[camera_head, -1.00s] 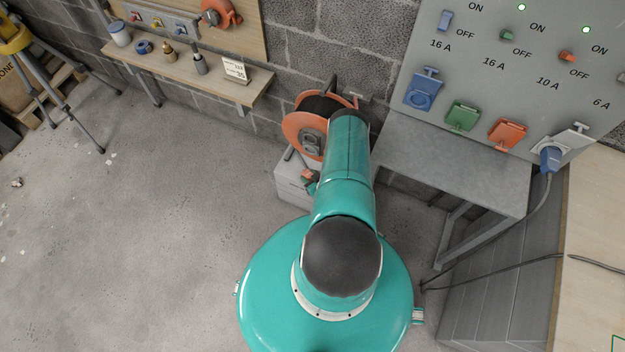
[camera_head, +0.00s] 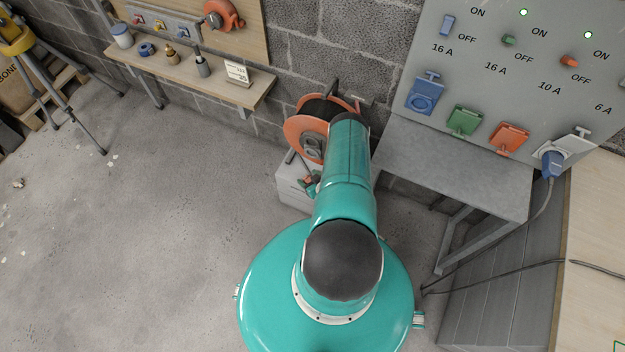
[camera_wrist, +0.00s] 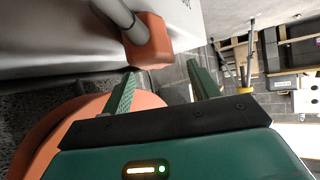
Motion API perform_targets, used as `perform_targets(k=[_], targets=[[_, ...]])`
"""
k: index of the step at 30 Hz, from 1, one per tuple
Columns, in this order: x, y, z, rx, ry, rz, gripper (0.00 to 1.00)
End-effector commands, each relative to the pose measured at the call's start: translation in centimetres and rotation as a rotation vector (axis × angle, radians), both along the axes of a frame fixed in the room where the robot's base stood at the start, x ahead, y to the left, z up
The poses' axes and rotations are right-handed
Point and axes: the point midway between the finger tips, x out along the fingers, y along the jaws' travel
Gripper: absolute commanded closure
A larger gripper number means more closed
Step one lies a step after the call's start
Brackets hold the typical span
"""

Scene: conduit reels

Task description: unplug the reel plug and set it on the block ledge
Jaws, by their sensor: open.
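The orange reel (camera_head: 305,124) stands against the block wall, partly hidden by my arm, with a grey socket on its hub. An orange plug (camera_wrist: 148,40) with a thick grey cylindrical part shows beyond my fingertips in the wrist view, close to a pale surface. It is a small orange patch (camera_head: 308,180) in the head view, at the pale block (camera_head: 291,187) on the floor. I cannot tell whether it touches the block. My gripper (camera_wrist: 162,78) is open, its two green fingers apart with nothing between them. The reel's orange flange (camera_wrist: 45,135) is at the lower left.
A grey table (camera_head: 455,165) stands right of my arm, under a socket panel (camera_head: 500,60) with a blue plug (camera_head: 552,163) in it. A wooden shelf (camera_head: 190,85) with small items is at the back left. The floor at left is mostly clear.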

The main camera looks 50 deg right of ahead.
Motion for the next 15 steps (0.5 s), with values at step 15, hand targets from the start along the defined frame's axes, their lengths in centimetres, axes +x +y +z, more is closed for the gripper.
perform_targets(k=[15], targets=[[-7.6,1.5,4.8,0.001,0.002,-0.001,0.4]])
